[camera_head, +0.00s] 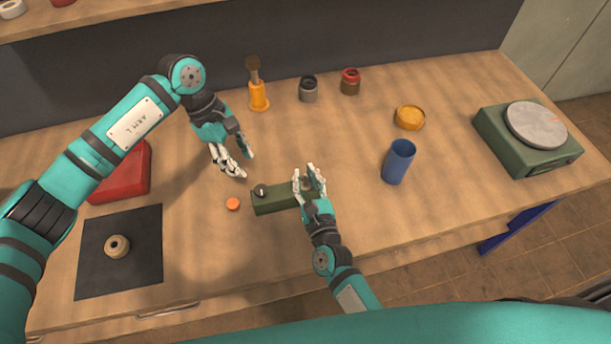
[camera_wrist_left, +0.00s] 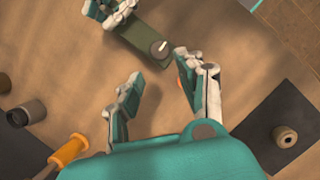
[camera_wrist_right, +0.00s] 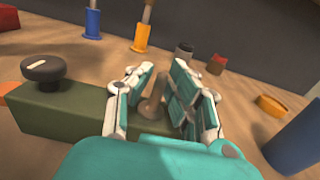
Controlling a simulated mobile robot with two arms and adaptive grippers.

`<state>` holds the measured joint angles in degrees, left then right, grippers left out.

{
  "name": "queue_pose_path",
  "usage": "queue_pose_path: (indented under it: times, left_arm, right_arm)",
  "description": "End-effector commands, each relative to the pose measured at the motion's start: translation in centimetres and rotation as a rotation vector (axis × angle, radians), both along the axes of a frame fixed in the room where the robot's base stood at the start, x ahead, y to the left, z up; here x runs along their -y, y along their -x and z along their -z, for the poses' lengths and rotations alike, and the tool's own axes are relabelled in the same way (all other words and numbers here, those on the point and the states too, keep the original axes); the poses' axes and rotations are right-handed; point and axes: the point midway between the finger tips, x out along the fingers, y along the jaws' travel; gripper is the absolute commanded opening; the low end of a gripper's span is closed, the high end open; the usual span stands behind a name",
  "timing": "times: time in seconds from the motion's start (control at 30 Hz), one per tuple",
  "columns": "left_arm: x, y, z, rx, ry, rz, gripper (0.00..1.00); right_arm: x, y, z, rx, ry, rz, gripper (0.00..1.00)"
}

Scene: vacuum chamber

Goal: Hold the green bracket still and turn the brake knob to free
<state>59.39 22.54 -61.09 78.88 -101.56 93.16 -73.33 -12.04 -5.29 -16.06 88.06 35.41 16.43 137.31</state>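The green bracket (camera_head: 275,201) lies on the bench at front centre. The dark round brake knob (camera_head: 261,190) with a pale mark sits on its left end. It also shows in the left wrist view (camera_wrist_left: 160,48) and the right wrist view (camera_wrist_right: 43,69). My right gripper (camera_head: 308,172) is at the bracket's right end. Its fingers stand on both sides of a brownish post (camera_wrist_right: 152,103), with a gap visible beside the post. My left gripper (camera_head: 238,166) is open and empty above the bench, behind and left of the knob, apart from it.
A small orange disc (camera_head: 233,204) lies left of the bracket. A blue cup (camera_head: 398,162) stands to the right. A red box (camera_head: 122,174) and a dark mat (camera_head: 145,262) with a tan spool (camera_head: 117,246) are at left. The bench behind the bracket is mostly clear.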

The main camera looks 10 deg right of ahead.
Motion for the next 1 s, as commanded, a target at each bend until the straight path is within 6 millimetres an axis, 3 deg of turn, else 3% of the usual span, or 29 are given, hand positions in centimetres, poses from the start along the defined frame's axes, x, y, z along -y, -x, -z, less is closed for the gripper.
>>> queue_pose_path:
  times: [0.03,0.1,0.53,0.67,0.83,1.0]
  left_arm:
    - [0.0,0.0,0.0,0.000,0.000,0.000,0.38]
    - [0.0,0.0,0.0,0.000,0.000,0.000,0.38]
    - [0.0,0.0,0.0,0.000,0.000,0.000,0.38]
    - [-0.2,-0.5,-0.7,-0.006,0.006,0.039,0.55]
    - [-0.6,-1.2,-2.0,-0.024,0.031,0.133,0.57]
    - [-0.2,-0.8,-0.6,-0.029,0.035,0.143,0.57]
  right_arm:
    - [0.0,0.0,0.0,0.000,0.000,0.000,0.09]
    - [0.0,0.0,0.0,0.000,0.000,0.000,0.00]
    - [0.0,0.0,0.0,0.000,0.000,0.000,0.00]
    - [0.0,0.0,0.0,0.000,0.000,0.000,0.00]
    - [0.0,0.0,0.0,0.000,0.000,0.000,0.00]
    - [0.0,0.0,0.0,0.000,0.000,0.000,0.00]
